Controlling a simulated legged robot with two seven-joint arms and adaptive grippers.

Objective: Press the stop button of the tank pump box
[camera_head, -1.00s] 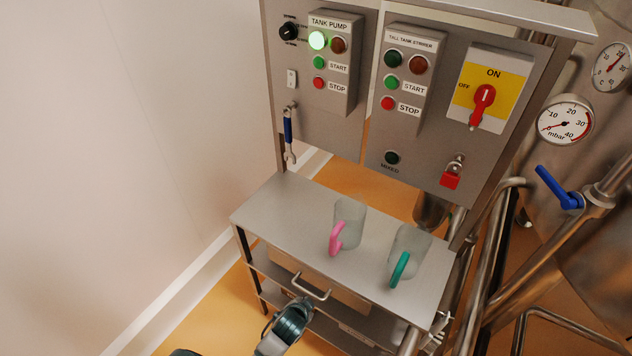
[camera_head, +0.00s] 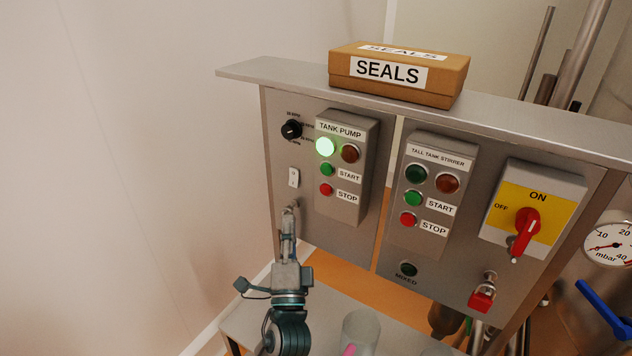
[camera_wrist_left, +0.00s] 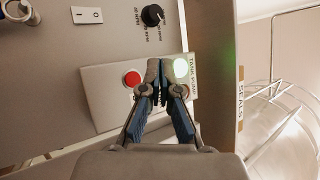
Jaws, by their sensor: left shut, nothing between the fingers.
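The tank pump box (camera_head: 340,200) is a grey box on the left of the panel, with a lit green lamp (camera_head: 325,147), a dark red lamp, a green start button (camera_head: 327,169) and a red stop button (camera_head: 326,189). My left gripper (camera_head: 289,215) is in front of the panel, left of and lower than the stop button in the head view. In the left wrist view the shut, empty fingertips (camera_wrist_left: 158,85) lie over the box between the red stop button (camera_wrist_left: 132,78) and the lit lamp (camera_wrist_left: 181,65), hiding the start button. I cannot tell whether they touch it. My right gripper is not in view.
The tall tank stirrer box (camera_head: 432,190) with similar buttons is to the right, then a yellow and red main switch (camera_head: 527,225). A black knob (camera_head: 291,130) and white rocker switch (camera_head: 294,177) are left of the pump box. A seals carton (camera_head: 398,74) sits on top.

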